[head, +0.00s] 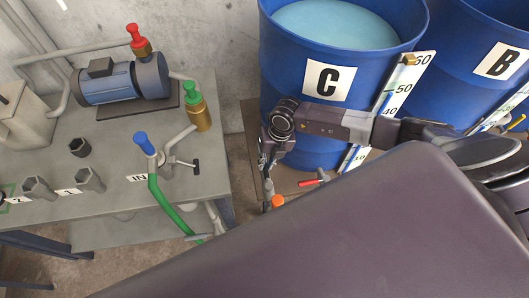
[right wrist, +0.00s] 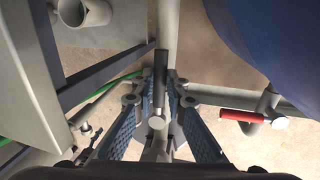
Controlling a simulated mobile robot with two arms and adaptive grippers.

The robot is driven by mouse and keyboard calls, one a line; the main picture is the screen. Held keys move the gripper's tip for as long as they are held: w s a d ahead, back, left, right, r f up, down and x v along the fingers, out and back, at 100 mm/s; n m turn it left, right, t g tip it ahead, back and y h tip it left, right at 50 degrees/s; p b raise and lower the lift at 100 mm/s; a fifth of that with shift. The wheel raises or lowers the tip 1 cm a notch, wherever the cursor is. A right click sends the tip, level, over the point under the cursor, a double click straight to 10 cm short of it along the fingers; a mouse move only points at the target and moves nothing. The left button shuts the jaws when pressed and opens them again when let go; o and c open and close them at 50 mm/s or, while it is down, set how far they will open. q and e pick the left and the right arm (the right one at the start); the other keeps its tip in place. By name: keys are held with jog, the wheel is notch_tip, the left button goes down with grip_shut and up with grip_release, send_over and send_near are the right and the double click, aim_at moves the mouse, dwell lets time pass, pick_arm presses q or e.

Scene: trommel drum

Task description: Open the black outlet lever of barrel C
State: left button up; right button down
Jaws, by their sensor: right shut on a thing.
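Barrel C (head: 329,115) is a blue drum with a white C label, holding pale blue liquid. My right gripper (head: 267,166) points down at the barrel's lower left, beside its outlet pipework. In the right wrist view, its blue-padded fingers (right wrist: 161,95) are closed around the black outlet lever (right wrist: 161,66). The lever's dark bar sticks out past the fingertips, in line with the pale pipe behind it. In the head view the gripper hides the lever. My left gripper is in neither view.
A red-handled valve (right wrist: 243,115) sits on a side pipe close to the right; its handle shows in the head view too (head: 318,178). An orange part (head: 277,201) is below the gripper. The grey bench (head: 110,217) with pump stands left. Barrel B (head: 473,60) stands right.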

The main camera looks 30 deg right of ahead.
jog(key=shift+w+d+r, duration=0.1)
jog(key=shift+w+d, duration=0.05)
jog(key=c, duration=1.9)
grip_release()
jog(key=shift+c, duration=0.2)
notch_tip(320, 180, up, 10)
